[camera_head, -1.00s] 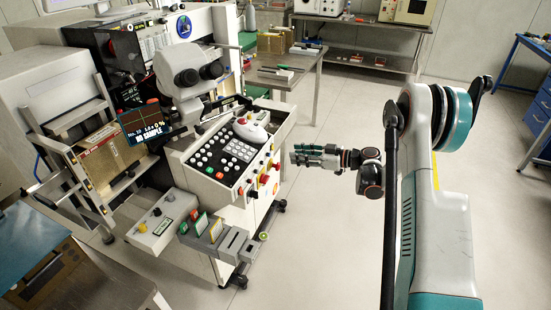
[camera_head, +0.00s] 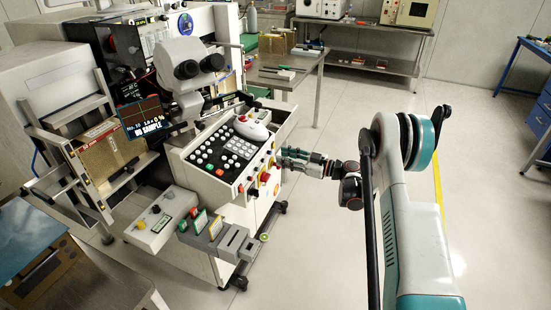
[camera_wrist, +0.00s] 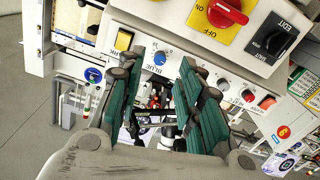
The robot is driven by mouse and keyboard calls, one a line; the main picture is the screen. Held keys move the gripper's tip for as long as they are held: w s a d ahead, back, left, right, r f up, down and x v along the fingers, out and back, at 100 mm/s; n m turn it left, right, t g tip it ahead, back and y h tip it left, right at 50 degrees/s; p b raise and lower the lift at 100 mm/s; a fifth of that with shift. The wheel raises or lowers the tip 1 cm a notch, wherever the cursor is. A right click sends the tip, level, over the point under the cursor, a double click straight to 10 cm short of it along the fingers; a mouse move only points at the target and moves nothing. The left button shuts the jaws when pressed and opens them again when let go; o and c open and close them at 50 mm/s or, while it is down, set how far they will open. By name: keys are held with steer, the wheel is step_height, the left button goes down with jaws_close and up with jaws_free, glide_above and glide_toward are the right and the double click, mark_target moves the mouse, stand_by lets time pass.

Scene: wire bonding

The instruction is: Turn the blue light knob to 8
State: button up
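The blue light knob (camera_wrist: 160,58) is a small round blue dial on the machine's pale front panel, with dial markings around it. In the wrist view it shows in the gap between the fingertips. My gripper (camera_wrist: 160,68) is open, with its two green-padded fingers on either side of the knob in the picture. The fingers seem short of the knob, and I see no contact. In the head view my gripper (camera_head: 284,160) reaches the right side of the console, and I cannot make out the blue knob there.
A large red rotary switch (camera_wrist: 228,12) on a yellow plate and a black switch (camera_wrist: 274,35) sit above. A yellow button (camera_wrist: 123,40) is left of the knob. Open floor (camera_head: 325,235) lies beside the console.

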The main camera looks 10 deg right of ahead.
mark_target(271, 153)
steer(key=shift+b+x, duration=0.5)
steer(key=shift+x, duration=1.7)
jaws_close()
